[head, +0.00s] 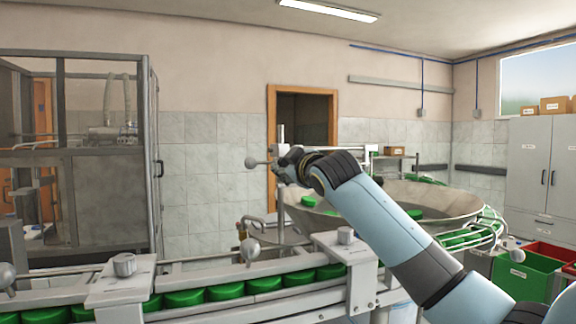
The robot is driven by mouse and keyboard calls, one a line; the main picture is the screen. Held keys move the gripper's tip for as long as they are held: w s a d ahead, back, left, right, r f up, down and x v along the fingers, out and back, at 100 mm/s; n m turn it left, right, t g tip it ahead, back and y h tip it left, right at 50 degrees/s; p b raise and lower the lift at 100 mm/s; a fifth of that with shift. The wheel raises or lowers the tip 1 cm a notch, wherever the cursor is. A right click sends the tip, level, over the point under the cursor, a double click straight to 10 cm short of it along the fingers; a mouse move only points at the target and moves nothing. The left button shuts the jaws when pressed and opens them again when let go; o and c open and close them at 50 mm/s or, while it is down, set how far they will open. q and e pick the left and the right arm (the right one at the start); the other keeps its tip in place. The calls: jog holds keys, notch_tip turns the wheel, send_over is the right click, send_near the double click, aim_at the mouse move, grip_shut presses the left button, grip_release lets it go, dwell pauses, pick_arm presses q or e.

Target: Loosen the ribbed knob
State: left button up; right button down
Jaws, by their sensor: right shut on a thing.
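My right arm comes in from the lower right and reaches to the slim upright post (281,133) behind the conveyor. My right gripper (284,163) is at this post, shut on what appears to be the ribbed knob there. The fingers hide most of that knob, so its ribs and angle cannot be told. A grey ball handle (251,163) sticks out to the left of the fingers. Two other grey knobs stand on the conveyor brackets, a left one (124,264) and a right one (345,235), both clear of the gripper. My left gripper is not in view.
The conveyor (205,276) with green caps (225,291) runs across the front. A wide metal feeder bowl (455,203) lies behind my right arm. A glazed machine cabinet (110,190) stands left. Green (520,278) and red (553,257) crates stand at the right.

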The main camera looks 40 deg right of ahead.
jog(key=shift+r+n, duration=0.1)
jog(key=shift+n, duration=0.6)
jog(key=c, duration=0.9)
grip_release()
jog(key=shift+c, duration=0.2)
jog(key=shift+s+a, duration=0.1)
jog(key=shift+s, duration=0.2)
jog(key=v, duration=1.1)
jog(key=shift+s, duration=0.2)
